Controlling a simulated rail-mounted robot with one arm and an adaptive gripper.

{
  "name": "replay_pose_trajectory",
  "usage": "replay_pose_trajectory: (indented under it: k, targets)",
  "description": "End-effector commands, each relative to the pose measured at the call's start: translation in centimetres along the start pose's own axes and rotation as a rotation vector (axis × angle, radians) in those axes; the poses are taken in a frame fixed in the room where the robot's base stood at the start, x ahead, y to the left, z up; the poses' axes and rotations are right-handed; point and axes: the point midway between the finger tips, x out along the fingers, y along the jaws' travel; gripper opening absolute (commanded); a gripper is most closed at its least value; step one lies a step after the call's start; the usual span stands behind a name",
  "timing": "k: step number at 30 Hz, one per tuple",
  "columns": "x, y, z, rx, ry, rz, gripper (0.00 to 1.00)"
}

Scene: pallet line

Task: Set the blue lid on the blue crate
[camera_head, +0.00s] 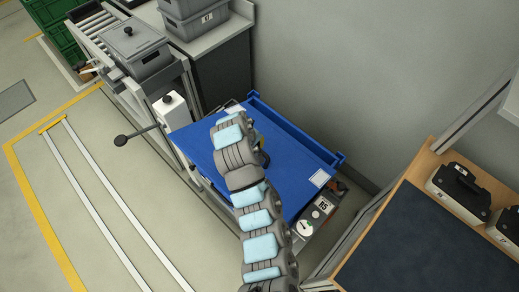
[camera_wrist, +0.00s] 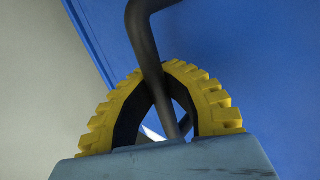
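The blue lid (camera_head: 203,143) is a broad flat blue panel in the middle of the head view, and its surface fills much of the wrist view (camera_wrist: 265,70). The blue crate (camera_head: 298,131) shows as a raised blue wall with corner posts along the lid's far side; the rest is hidden. The lid looks offset toward the near left of that wall; whether it touches the crate cannot be told. My gripper has yellow ribbed fingers (camera_wrist: 175,68) closed together around a dark bent handle bar (camera_wrist: 145,35) over the lid.
A grey lidded bin (camera_head: 138,48) sits on a roller conveyor at the upper left. A device with a dial (camera_head: 318,210) sits below the lid's right end. A dark-topped bench (camera_head: 430,245) with black-and-white cases (camera_head: 460,190) is at right. Floor at left is open.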

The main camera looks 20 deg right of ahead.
Motion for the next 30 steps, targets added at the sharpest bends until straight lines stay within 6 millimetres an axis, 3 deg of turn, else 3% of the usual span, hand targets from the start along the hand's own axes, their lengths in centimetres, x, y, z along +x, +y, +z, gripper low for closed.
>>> replay_pose_trajectory:
  k: [18, 30]
  targets:
    - [5.0, 1.4, -1.8, 0.001, 0.000, 0.001, 0.00]
    - [6.6, 2.0, -2.5, 0.002, 0.003, 0.003, 0.00]
